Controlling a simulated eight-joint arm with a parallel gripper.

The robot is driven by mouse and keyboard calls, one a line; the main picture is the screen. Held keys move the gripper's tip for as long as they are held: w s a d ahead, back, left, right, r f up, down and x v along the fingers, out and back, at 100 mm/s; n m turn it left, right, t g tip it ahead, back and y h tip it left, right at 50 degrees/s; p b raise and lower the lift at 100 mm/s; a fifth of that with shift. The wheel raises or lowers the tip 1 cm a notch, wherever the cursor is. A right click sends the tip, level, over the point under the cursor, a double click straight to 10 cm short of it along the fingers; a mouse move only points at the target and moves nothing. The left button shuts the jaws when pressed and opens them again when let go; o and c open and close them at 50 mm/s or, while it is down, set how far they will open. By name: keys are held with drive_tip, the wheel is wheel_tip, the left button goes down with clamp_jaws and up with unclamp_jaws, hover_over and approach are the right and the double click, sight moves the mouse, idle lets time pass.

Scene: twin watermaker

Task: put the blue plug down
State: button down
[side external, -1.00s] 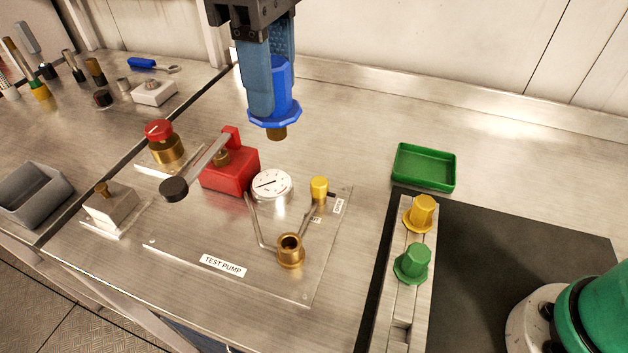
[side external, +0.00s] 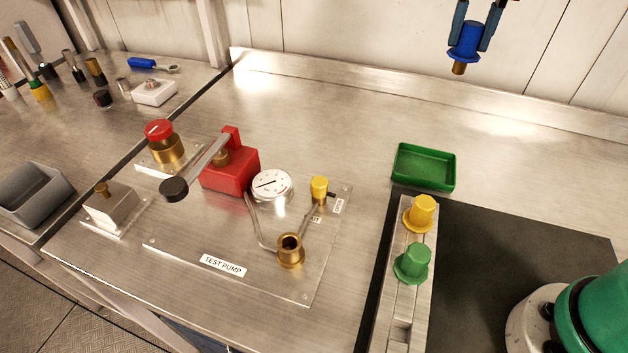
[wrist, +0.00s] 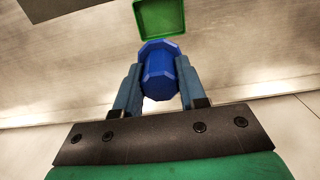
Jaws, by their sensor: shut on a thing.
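The blue plug (side external: 466,42) hangs upright with its brass end down. It is held high above the steel bench, towards the back right in the side view. My gripper (side external: 474,28) is shut on it, one finger on each side. In the wrist view the plug (wrist: 160,75) sits between the two fingers of my gripper (wrist: 158,88), and the green tray (wrist: 160,8) shows beyond it. In the side view the green tray (side external: 424,185) lies on the bench, empty, lower in the picture than the plug. The plug touches nothing but the fingers.
A rack (side external: 404,300) holds a yellow plug (side external: 421,212) and a green plug (side external: 412,262) in front of the tray. The test pump plate with a red block (side external: 230,168), gauge (side external: 271,185) and brass port (side external: 290,250) is at the left. The bench behind is clear.

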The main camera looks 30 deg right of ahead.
wheel_tip(320, 180, down, 19)
drive_tip(key=shift+f, duration=0.1)
idle(0.3)
drive_tip(key=shift+c, duration=2.4)
unclamp_jaws()
